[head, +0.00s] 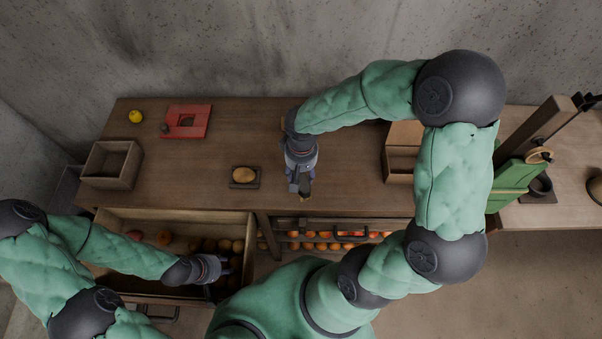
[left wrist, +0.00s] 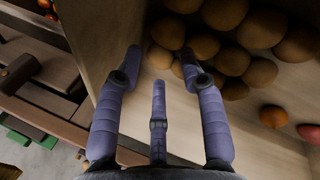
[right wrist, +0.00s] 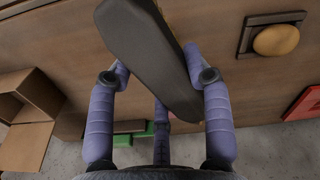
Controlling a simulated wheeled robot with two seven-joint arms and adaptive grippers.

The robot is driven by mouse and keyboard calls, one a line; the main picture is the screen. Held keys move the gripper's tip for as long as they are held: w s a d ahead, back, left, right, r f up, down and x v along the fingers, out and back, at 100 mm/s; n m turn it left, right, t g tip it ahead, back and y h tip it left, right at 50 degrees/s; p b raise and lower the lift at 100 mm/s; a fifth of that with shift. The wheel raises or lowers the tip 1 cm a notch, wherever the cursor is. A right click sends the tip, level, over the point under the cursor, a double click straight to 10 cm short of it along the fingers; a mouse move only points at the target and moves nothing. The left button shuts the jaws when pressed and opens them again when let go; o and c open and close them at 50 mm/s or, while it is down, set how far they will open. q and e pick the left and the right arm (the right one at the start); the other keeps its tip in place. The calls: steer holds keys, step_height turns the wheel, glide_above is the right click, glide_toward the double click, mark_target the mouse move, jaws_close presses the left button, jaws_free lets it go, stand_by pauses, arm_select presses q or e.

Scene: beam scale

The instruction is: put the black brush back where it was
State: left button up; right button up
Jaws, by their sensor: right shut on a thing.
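The black brush (right wrist: 150,60) is a long dark block with rounded ends in the right wrist view. My right gripper (right wrist: 165,80) is shut on it, with the brush slanting between the fingers. In the head view my right gripper (head: 303,188) is over the front middle of the table, and the brush is mostly hidden beneath it. My left gripper (head: 222,269) is inside the open drawer (head: 180,216), beside several potatoes (left wrist: 205,45). Its fingers (left wrist: 160,70) are spread, with nothing held between them.
A potato on a small dark plate (head: 244,184) lies left of my right gripper. A red tray (head: 187,121), yellow fruit (head: 136,116) and empty wooden box (head: 111,164) stand at left. An open wooden box (head: 401,163) and green scale parts (head: 512,178) stand at right.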

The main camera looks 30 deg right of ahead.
steer(key=w+f, duration=0.1)
steer(key=w+d+f, duration=0.1)
steer(key=f, duration=0.1)
steer(key=w+d+f, duration=0.1)
steer(key=f, duration=0.1)
steer(key=shift+w+d+f+b, duration=0.15)
steer(key=shift+w+f+b, duration=0.05)
steer(key=shift+w+b, duration=0.2)
arm_select(q)
steer(key=shift+f+b, duration=0.35)
steer(key=shift+f, duration=0.5)
arm_select(e)
steer(key=shift+w+f, duration=0.1)
steer(key=shift+f, duration=1.55)
arm_select(q)
steer(key=shift+f, duration=0.2)
arm_select(e)
steer(key=shift+f, duration=0.2)
steer(key=o, duration=1.1)
arm_select(q)
steer(key=shift+r, duration=0.1)
arm_select(e)
steer(key=shift+r, duration=0.1)
